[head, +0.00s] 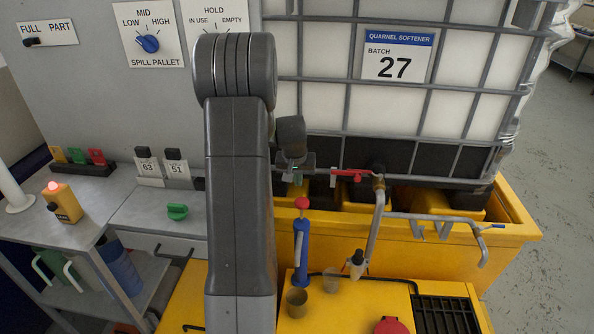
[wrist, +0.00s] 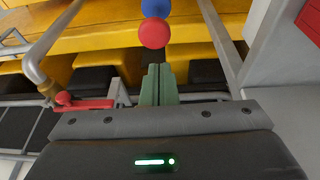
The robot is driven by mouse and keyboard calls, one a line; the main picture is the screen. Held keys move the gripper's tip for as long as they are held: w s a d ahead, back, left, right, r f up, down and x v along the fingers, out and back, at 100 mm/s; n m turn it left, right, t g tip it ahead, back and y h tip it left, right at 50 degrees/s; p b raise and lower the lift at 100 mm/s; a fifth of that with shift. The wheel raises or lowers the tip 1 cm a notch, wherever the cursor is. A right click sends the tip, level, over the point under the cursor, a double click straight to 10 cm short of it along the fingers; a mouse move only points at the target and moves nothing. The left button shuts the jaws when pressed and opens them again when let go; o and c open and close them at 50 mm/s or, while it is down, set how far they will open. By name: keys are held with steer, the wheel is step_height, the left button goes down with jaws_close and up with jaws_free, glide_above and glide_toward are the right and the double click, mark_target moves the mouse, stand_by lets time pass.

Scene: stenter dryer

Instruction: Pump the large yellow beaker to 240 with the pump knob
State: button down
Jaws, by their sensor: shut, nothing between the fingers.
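The pump stands upright on the yellow deck, with a red pump knob (head: 302,203) on top of a blue body (head: 301,255). In the wrist view the red knob (wrist: 153,33) shows just beyond my fingertips, with the blue body behind it. My gripper (head: 298,175) is shut and empty, above the knob; its green fingers are pressed together in the wrist view (wrist: 158,72). Contact with the knob does not show. Two cups stand by the pump, a brownish one (head: 297,303) and a paler one (head: 332,281). I cannot tell whether either is the large yellow beaker, and no level reading is legible.
A red-handled valve (head: 355,174) and a grey pipe (head: 376,230) stand right of the pump. The caged tank (head: 340,90) is behind in the yellow spill pallet (head: 500,235). A black grate (head: 445,312) and red lid (head: 391,326) lie at the front right.

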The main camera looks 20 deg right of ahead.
mark_target(299, 208)
steer(key=x, duration=0.2)
steer(key=p+x, duration=0.1)
steer(key=x, duration=0.2)
steer(key=s+x, duration=0.1)
steer(key=x, duration=0.1)
steer(key=shift+a+f+p, duration=0.1)
steer(key=shift+f+p, duration=0.2)
step_height(299, 208, down, 8)
steer(key=b, duration=0.7)
steer(key=shift+r, duration=0.1)
steer(key=shift+s+r, duration=0.1)
steer(key=shift+s, duration=0.05)
steer(key=w+v, duration=0.1)
steer(key=v, duration=1.3)
steer(key=shift+r, duration=0.2)
steer(key=shift+w, duration=0.15)
